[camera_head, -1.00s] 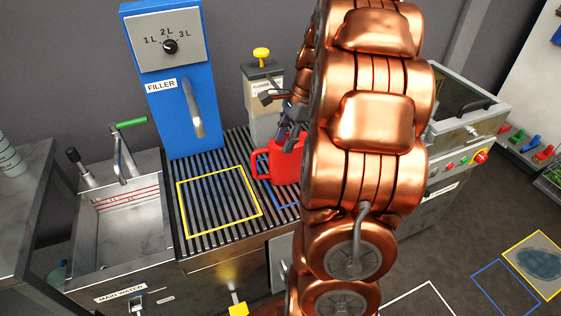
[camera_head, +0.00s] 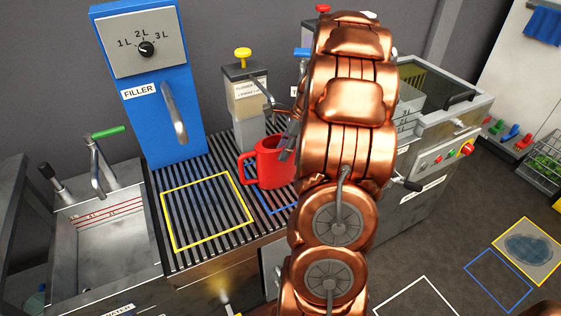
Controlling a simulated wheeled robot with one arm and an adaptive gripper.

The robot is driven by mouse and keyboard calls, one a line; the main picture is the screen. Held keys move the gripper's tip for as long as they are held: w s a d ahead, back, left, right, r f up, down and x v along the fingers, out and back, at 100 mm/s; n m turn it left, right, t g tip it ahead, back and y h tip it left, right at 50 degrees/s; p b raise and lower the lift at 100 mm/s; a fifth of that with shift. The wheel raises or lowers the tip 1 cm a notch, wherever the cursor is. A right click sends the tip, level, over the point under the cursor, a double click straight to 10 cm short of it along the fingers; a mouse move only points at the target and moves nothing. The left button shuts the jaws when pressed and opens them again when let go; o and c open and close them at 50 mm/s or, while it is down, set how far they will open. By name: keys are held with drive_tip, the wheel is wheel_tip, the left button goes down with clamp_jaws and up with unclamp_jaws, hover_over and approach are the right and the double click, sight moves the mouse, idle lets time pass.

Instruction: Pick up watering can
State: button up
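The red watering can (camera_head: 271,166) stands upright on the slatted counter, by the blue outlined square (camera_head: 277,203), below the dispenser with the yellow knob. Its handle faces left, and its right side is hidden behind my copper arm. My gripper (camera_head: 286,146) is at the can's right side, mostly hidden by the arm. Only a small dark part of it shows, overlapping the can's right edge in the picture. I cannot tell whether it touches the can or whether its fingers are open.
A blue filler (camera_head: 152,82) with a dial and spout stands at the back left. The yellow outlined square (camera_head: 207,212) on the slats is empty. A metal sink (camera_head: 105,235) lies at the left. A machine with coloured buttons (camera_head: 440,152) stands right of my arm.

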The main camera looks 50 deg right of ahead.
sight(272, 173)
drive_tip(key=x, duration=0.5)
drive_tip(key=shift+f, duration=0.1)
clamp_jaws()
idle(0.8)
